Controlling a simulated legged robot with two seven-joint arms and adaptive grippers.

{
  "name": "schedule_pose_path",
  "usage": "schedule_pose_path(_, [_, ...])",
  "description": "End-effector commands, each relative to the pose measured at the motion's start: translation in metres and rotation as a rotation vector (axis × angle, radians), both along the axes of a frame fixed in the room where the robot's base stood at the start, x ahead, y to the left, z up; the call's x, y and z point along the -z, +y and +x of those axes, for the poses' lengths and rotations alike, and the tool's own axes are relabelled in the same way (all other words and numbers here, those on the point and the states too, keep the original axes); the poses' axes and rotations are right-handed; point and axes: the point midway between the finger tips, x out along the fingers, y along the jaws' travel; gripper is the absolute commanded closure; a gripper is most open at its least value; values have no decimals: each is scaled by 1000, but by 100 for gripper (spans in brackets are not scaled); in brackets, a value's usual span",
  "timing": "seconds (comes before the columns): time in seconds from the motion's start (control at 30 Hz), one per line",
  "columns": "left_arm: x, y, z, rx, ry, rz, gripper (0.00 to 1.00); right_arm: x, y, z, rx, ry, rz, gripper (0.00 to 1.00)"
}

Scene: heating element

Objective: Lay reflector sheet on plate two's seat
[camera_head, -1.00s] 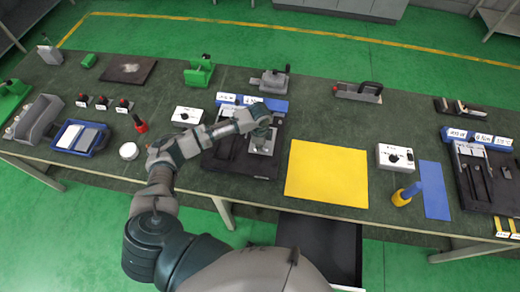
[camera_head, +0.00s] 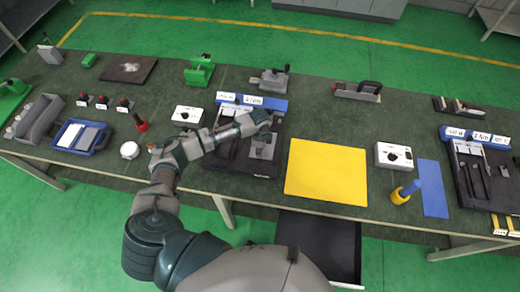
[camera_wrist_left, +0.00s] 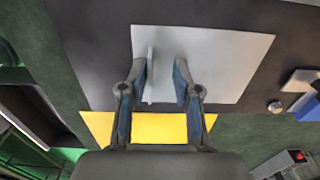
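A light grey square sheet with a thin upright tab (camera_wrist_left: 235,62) lies on a black plate (camera_wrist_left: 290,28) in the left wrist view. In the head view, this grey piece (camera_head: 263,150) is on the black fixture plate (camera_head: 225,163) left of the yellow mat, partly hidden by my gripper. My left gripper (camera_wrist_left: 162,70) is over the sheet, its two fingers apart on either side of the tab. The tab is close to the left finger; I cannot tell if they touch. The gripper also shows in the head view (camera_head: 262,125). My right gripper is not in view.
A yellow mat (camera_head: 326,172) lies right of the plate. A blue tray (camera_head: 80,137) with pale sheets stands at left. White control boxes (camera_head: 395,157) (camera_head: 187,115) and a second black fixture (camera_head: 490,185) are on the bench. Green bench surface is free behind the mat.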

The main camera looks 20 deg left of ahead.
Motion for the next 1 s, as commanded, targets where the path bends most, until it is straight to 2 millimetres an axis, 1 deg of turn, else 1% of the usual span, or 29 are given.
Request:
schedule_pose_path(0.03, [3, 1, -2, -1, 5, 5, 69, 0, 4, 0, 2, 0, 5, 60])
schedule_pose_path(0.17, [3, 0, -2, 0, 6, 7, 69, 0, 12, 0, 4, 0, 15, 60])
schedule_pose_path(0.27, [0, -1, -2, 1, 6, 7, 69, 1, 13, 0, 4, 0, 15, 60])
schedule_pose_path(0.33, [-6, 0, -1, 1, 3, 4, 69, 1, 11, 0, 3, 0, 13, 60])
schedule_pose_path(0.47, [-30, 1, -1, 0, 1, 3, 69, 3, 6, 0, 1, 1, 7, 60])
schedule_pose_path(0.6, [-63, 1, -1, 0, -2, 1, 69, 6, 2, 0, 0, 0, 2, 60])
schedule_pose_path(0.7, [-85, 1, -1, -1, 0, 2, 69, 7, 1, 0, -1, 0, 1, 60])
schedule_pose_path(0.8, [-102, 1, -1, -1, 0, 2, 69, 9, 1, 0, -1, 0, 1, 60])
schedule_pose_path(0.9, [-114, 1, -1, 0, 1, 2, 69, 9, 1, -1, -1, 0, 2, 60])
schedule_pose_path(1.0, [-120, 0, -2, 0, 3, 3, 69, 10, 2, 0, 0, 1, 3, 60])
